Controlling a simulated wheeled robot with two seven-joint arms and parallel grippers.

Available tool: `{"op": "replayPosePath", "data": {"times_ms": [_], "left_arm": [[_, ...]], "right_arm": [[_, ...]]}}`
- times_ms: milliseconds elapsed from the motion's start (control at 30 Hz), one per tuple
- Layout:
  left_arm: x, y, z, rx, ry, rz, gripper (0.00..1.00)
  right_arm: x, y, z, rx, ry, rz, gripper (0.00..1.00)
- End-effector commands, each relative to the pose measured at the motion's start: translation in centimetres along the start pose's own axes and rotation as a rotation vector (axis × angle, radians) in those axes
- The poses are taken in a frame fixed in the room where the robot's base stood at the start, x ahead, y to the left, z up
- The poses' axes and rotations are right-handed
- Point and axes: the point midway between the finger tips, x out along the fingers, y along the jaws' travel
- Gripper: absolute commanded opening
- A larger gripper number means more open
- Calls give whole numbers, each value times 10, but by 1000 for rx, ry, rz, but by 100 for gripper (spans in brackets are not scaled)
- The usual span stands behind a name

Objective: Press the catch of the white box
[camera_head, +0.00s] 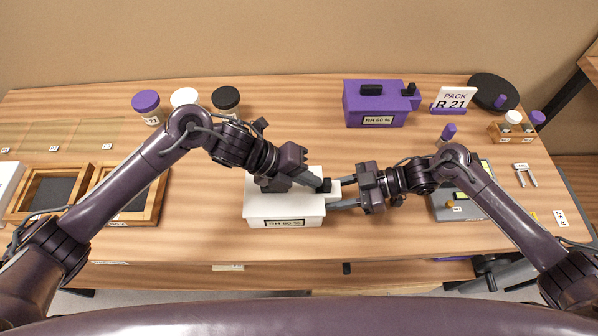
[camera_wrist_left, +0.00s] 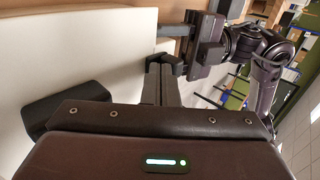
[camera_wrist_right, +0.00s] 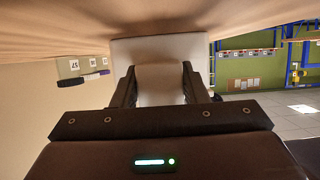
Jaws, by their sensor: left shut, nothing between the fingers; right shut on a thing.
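The white box (camera_head: 284,209) stands on the table in front of me, with a label reading "RH 60 %" on its front. It also fills the left of the left wrist view (camera_wrist_left: 80,50). A dark handle (camera_wrist_left: 65,110) shows on its lid there. My left gripper (camera_head: 325,186) is shut and empty, its fingertips at the right end of the box, by a white projecting part. My right gripper (camera_head: 338,195) is shut on the white box's right end, with white between its fingers in the right wrist view (camera_wrist_right: 160,85). The catch itself is hidden by the fingers.
Several lidded jars (camera_head: 147,107) stand at the back left. Wooden trays (camera_head: 48,190) lie at left. A grey device (camera_head: 455,205) lies under my right arm. The table's front edge is close to the box.

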Motion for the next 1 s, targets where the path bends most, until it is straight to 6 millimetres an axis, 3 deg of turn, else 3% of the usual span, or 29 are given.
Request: {"op": "replayPosePath", "data": {"times_ms": [367, 600, 1000], "left_arm": [[3, -2, 0, 0, 1, 0, 0], [22, -20, 0, 0, 2, 0, 0], [14, -20, 0, 2, 1, -1, 0]], "right_arm": [[0, 0, 0, 1, 0, 0, 11], [0, 0, 0, 1, 0, 0, 11], [1, 0, -1, 0, 2, -2, 11]]}}
